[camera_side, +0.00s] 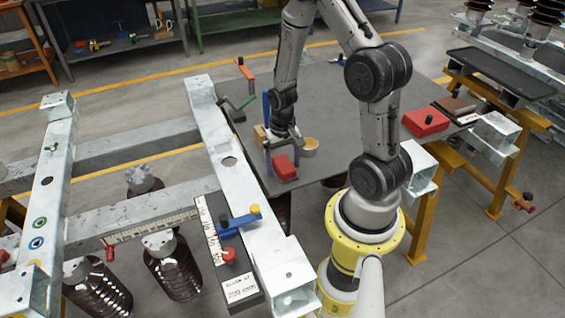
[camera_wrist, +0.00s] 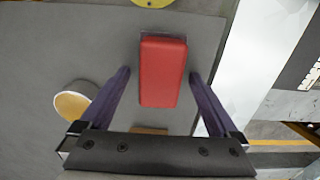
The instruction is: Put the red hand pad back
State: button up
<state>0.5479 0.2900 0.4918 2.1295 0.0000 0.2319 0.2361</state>
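A red block-shaped pad (camera_side: 284,168) lies on the grey table top near its front left edge. In the wrist view, the red pad (camera_wrist: 163,72) is upright in the picture, between the two purple fingers, with a dark strip at its far end. My gripper (camera_side: 282,155) points down over the pad; it also shows in the wrist view (camera_wrist: 160,76). Its fingers are open, with a visible gap on each side of the pad. I cannot tell the exact height of the fingertips. A larger red box with a black knob (camera_side: 425,122) stands at the table's right side.
A small yellow cup (camera_side: 309,146) stands beside my gripper, left of the fingers in the wrist view (camera_wrist: 73,104). A wooden block (camera_side: 261,134) is just behind. A pale steel beam (camera_side: 232,165) borders the table's left, carrying a blue lever (camera_side: 238,221).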

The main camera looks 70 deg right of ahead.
aim_at(282, 161)
notch_tip(282, 161, up, 11)
jog(key=s+a+r+n+t, duration=0.2)
jog(key=s+a+r+n, duration=0.2)
jog(key=a+r, duration=0.3)
jog(key=s+a+r+n+t, duration=0.3)
jog(key=s+a+r+n, duration=0.2)
jog(key=a+r, duration=0.3)
notch_tip(282, 161, up, 2)
jog(key=shift+a+t, duration=0.25)
jog(key=shift+t, duration=0.05)
